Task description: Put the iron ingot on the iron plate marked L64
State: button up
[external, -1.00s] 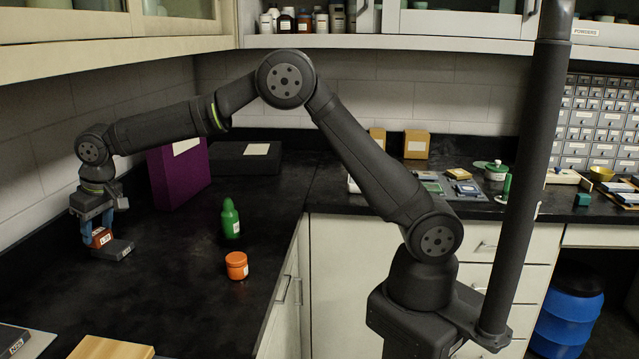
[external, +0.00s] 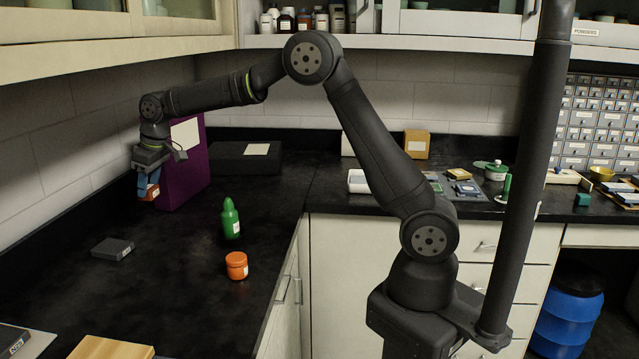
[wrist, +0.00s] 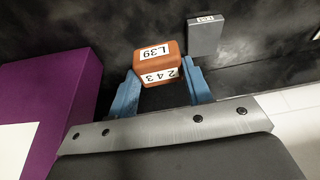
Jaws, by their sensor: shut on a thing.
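My gripper (external: 147,186) is shut on an orange-brown block (wrist: 158,63) and holds it above the counter, near the purple box. In the wrist view the block sits between the blue fingertips, with labels reading L39 and 243. A grey block (external: 113,249) lies on the black counter at the left, below and apart from my gripper. It also shows in the wrist view (wrist: 205,36), with a small label I cannot read for sure. I cannot make out an L64 marking. A dark labelled block (external: 12,340) is cut off at the lower left edge.
The purple box (external: 184,165) stands close to my gripper, with a black box (external: 235,162) behind. A green bottle (external: 230,219) and an orange jar (external: 237,265) stand near the counter's edge. A wooden board (external: 110,348) lies at the front. The left counter's middle is clear.

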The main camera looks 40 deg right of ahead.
jog(key=a+f, duration=0.2)
jog(key=a, duration=0.1)
jog(key=s+a+f, duration=0.1)
jog(key=a+f, duration=0.1)
jog(key=a, duration=0.1)
jog(key=s+a+f, duration=0.1)
jog(key=a+f, duration=0.1)
jog(key=a, duration=0.2)
jog(key=shift+f, duration=2.05)
jog(key=shift+f, duration=0.15)
jog(key=o, duration=1.3)
jog(key=v, duration=1.2)
